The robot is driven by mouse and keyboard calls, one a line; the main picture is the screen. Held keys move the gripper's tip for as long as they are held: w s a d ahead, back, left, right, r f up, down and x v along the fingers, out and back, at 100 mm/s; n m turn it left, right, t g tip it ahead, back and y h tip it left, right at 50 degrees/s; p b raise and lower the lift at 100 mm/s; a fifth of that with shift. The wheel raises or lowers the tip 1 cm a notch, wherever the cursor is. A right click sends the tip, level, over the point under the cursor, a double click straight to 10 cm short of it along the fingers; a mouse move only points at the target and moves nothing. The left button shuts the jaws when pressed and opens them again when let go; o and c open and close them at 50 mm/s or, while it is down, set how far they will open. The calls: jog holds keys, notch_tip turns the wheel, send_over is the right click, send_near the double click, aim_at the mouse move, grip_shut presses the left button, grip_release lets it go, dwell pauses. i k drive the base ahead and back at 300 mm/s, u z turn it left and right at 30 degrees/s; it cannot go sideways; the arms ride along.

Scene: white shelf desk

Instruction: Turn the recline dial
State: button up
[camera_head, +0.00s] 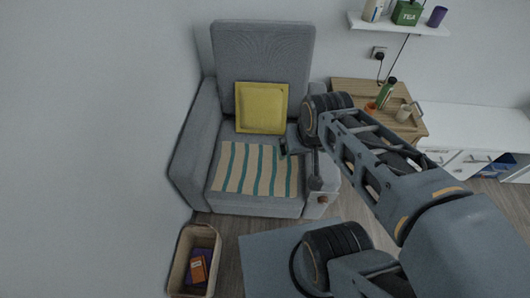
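The grey recliner armchair (190,150) stands against the wall. A small round brown knob (323,200), which looks like the recline dial, is on the front face of its right armrest. My arm reaches in from the lower right, over the right armrest. My arm hides much of the right armrest.
A yellow cushion (261,108) and a striped cloth (256,170) lie on the chair. A bin (182,262) stands at the front left. A wooden side table (350,88) with a green bottle (387,92) and a mug (405,112) is at the right. A wall shelf (400,27) hangs above.

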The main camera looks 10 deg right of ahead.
aim_at(322, 200)
jog(key=z, duration=1.45)
jog(key=k, duration=0.5)
jog(key=u, duration=1.2)
